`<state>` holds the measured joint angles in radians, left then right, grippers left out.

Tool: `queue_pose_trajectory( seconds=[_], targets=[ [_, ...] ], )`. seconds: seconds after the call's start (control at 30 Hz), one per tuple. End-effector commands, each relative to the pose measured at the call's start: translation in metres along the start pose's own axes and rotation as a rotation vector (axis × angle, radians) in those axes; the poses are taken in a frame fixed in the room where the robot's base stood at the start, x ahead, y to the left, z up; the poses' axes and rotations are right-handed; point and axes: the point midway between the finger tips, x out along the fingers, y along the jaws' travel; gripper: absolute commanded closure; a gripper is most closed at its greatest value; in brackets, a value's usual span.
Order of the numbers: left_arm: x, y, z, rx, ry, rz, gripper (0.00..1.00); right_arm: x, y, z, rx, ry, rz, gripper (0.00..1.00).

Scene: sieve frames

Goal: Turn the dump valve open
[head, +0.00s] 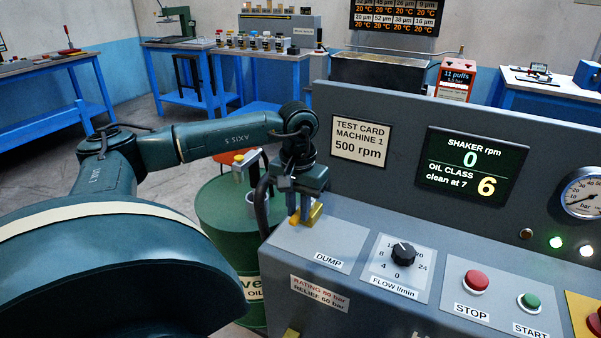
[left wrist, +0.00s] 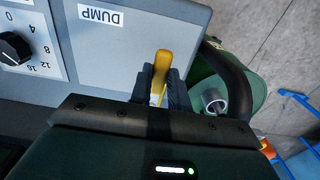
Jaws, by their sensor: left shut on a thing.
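The dump valve's yellow lever (head: 316,215) stands at the left end of the grey console, behind the DUMP label (head: 328,261). In the left wrist view the yellow lever (left wrist: 162,65) sticks out between the dark fingers. My left gripper (head: 306,214) reaches down from above and is shut on the lever. The fingers and the gripper body hide part of the lever and its base. My right gripper is not in view.
A flow knob (head: 403,254), a red STOP button (head: 476,281) and a green START button (head: 530,302) sit right of the valve. A green oil drum (head: 222,215) and a dark hose (head: 262,200) are close by on the left. The upright panel (head: 400,190) rises behind.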

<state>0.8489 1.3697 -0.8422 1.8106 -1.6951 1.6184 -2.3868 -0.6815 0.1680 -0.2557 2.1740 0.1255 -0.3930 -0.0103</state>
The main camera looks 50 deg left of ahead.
Motion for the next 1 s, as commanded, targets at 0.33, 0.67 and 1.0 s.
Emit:
queue_pose_trajectory(
  seconds=[0.33, 0.67, 1.0],
  targets=[
    [-0.0005, -0.0012, -0.0001, 0.012, 0.0, -0.001, 1.0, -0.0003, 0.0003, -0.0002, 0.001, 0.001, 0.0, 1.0],
    [-0.0004, -0.001, -0.0002, 0.01, 0.001, -0.001, 0.63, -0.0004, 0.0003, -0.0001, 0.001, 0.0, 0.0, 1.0],
    [-0.0038, -0.0005, -0.0005, 0.009, 0.002, 0.0, 0.6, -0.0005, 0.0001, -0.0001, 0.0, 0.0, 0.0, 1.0]
  ],
)
